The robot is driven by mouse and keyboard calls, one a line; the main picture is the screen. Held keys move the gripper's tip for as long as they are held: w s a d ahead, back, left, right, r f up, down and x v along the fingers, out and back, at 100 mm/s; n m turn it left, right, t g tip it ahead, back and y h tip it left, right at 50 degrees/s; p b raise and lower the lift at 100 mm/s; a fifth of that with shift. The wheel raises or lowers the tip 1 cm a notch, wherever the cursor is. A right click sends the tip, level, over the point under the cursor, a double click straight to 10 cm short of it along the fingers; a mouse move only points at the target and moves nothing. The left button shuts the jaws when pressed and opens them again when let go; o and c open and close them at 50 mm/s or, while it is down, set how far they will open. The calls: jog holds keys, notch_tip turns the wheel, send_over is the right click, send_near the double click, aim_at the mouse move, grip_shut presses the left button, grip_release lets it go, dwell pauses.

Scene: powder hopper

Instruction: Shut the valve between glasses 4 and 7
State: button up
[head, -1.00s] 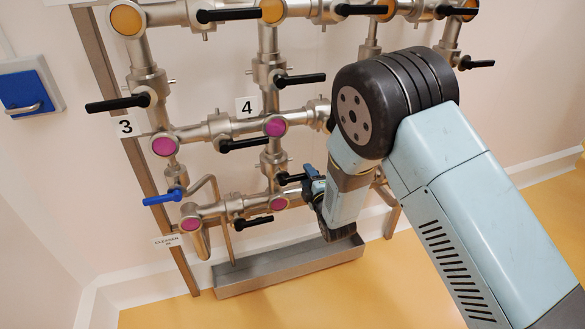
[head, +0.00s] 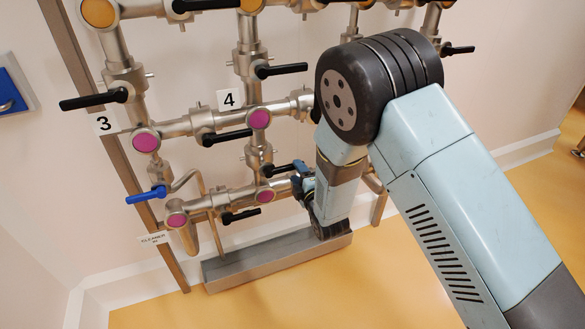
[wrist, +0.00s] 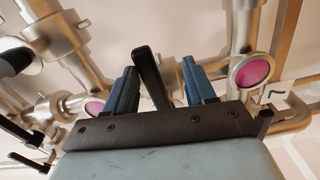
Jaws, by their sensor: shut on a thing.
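Glass 4 is the pink round glass (head: 259,118) below the label 4 (head: 230,99). A vertical pipe runs down from it to a lower pink glass (head: 265,197). The valve on this pipe has a black handle (head: 277,170), which points right, across the pipe, towards my gripper (head: 300,176). In the wrist view the black handle (wrist: 147,72) stands between the two blue fingers of my gripper (wrist: 158,82), which is shut on it. A pink glass (wrist: 252,71) with a partly seen label (wrist: 272,93) is at right there. My arm hides pipework right of the valve.
Other black handles are close by, one below glass 4 (head: 227,137) and one by the lower glasses (head: 240,215). A blue handle (head: 146,195) is at left. A metal trough (head: 270,259) lies below. The yellow floor is clear in front.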

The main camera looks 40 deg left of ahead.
jog(key=v, duration=1.1)
jog(key=shift+w+d, duration=0.1)
jog(key=shift+d, duration=0.05)
